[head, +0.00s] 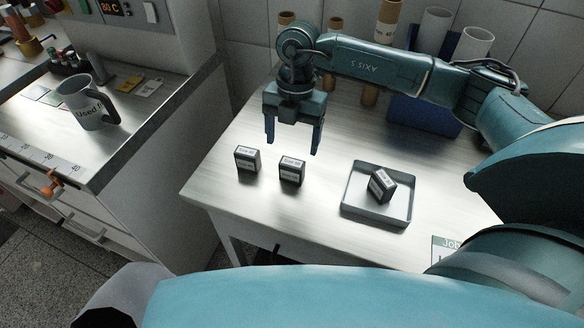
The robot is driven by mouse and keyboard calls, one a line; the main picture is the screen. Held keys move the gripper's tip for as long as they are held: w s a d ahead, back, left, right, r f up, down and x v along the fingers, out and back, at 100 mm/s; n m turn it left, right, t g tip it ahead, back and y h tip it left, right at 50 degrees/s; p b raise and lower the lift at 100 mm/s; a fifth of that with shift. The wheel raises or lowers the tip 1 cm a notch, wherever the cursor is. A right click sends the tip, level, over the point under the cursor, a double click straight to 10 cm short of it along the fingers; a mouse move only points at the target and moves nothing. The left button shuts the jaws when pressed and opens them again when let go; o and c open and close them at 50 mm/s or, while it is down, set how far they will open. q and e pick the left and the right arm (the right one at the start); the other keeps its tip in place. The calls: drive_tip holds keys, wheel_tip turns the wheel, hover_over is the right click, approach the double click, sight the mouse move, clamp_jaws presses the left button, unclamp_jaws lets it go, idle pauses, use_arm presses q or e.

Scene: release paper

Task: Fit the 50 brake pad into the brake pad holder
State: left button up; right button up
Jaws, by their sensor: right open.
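Two dark blocks with white labels stand on the white table: a left block (247,160) and a middle block (291,171). A third dark labelled block (382,185) leans tilted inside a shallow grey tray (376,219) to their right. The labels are too small to read surely, so I cannot tell which is the 50 brake pad. I cannot pick out the brake pad holder with certainty. My right gripper (293,147) is open and empty, fingers pointing down, above and behind the middle block. My left gripper is out of view.
Brown and white cylinders and a blue rack (424,113) stand at the table's back. A card (446,250) lies at the front right. The left counter holds a grey mug (87,104); a gap separates it from the table. The table's left part is clear.

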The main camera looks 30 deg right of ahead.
sight(292, 162)
drive_tip(key=f, duration=0.1)
drive_tip(key=f+p, duration=0.1)
drive_tip(key=f, duration=0.3)
drive_tip(key=shift+s+a, duration=0.15)
drive_tip(key=shift+s, duration=0.2)
drive_tip(key=c, duration=1.2)
drive_tip(key=shift+o, duration=0.2)
